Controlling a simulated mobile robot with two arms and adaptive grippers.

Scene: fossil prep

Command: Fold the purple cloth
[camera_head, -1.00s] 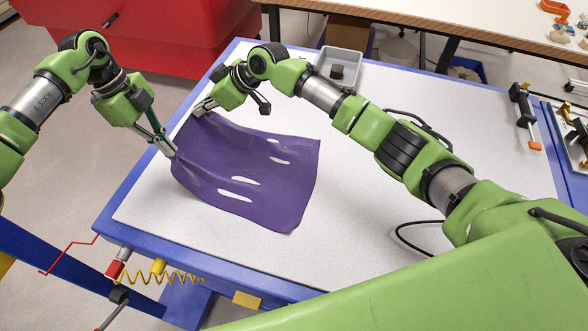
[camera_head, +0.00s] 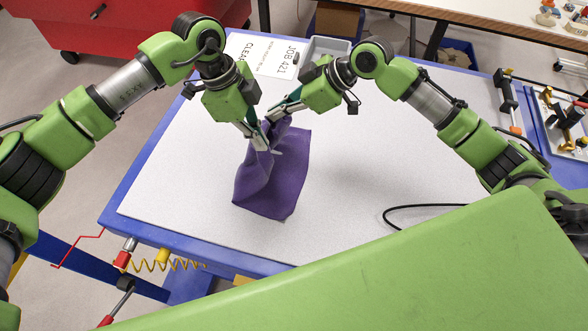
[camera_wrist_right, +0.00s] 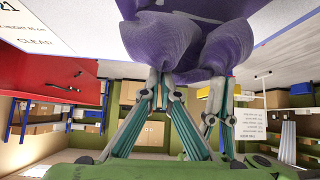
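The purple cloth (camera_head: 273,190) hangs bunched and partly raised from both grippers, its lower part on the white table top. It also fills the top of the right wrist view (camera_wrist_right: 190,30). My left gripper (camera_head: 259,142) is shut on its upper edge. My right gripper (camera_head: 270,116) is just behind and above the left one, also shut on the cloth; its fingers show pinching purple fabric in the right wrist view (camera_wrist_right: 160,78). The two grippers are close together. The folds hide how the layers lie.
The white table top (camera_head: 370,190) is clear around the cloth. A printed sheet (camera_head: 262,54) and a grey bin (camera_head: 325,47) lie at the back. Tools and clamps (camera_head: 508,100) stand at the right. A black cable (camera_head: 440,208) lies at the front right.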

